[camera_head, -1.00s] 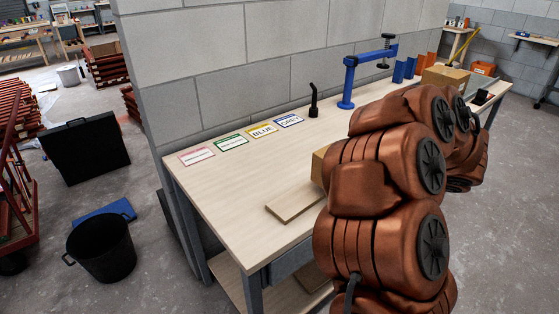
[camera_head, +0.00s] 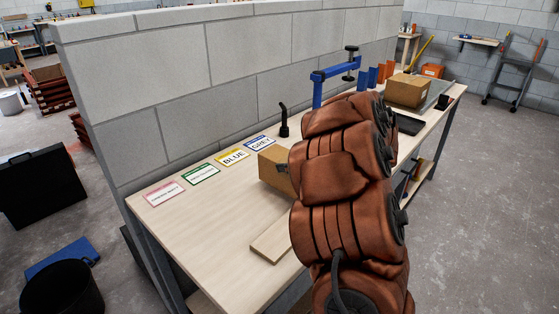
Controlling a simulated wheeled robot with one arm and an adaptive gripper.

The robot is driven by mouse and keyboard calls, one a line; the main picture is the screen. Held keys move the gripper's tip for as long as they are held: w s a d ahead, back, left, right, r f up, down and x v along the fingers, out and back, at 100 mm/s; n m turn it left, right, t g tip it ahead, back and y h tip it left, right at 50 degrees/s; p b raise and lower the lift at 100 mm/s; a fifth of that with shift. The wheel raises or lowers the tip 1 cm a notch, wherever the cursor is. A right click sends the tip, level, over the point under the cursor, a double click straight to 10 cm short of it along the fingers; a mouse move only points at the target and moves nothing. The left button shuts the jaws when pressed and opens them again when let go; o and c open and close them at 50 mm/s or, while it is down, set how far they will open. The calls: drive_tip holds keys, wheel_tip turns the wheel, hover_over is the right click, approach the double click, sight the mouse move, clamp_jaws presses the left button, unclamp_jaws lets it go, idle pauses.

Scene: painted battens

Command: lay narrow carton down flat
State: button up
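A brown cardboard carton (camera_head: 274,172) stands on the pale wooden workbench (camera_head: 215,222), just left of my copper-coloured arm, which hides its right part. A second brown carton (camera_head: 407,91) sits farther back on the bench, to the right of the blue clamp. I cannot tell from this view which of the two is the narrow one. My gripper is not visible; my arm covers the middle of the bench.
A thin wooden board (camera_head: 271,240) lies near the bench's front edge. A black hooked tool (camera_head: 284,122) and a blue clamp (camera_head: 331,76) stand behind.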

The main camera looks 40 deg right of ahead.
sight(285, 151)
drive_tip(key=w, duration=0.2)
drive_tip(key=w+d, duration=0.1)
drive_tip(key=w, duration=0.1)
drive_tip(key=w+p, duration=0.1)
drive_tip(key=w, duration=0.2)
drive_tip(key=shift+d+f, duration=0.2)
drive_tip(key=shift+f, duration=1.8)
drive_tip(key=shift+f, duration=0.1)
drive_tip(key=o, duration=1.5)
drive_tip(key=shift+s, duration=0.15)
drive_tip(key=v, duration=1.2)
drive_tip(key=shift+b, duration=0.35)
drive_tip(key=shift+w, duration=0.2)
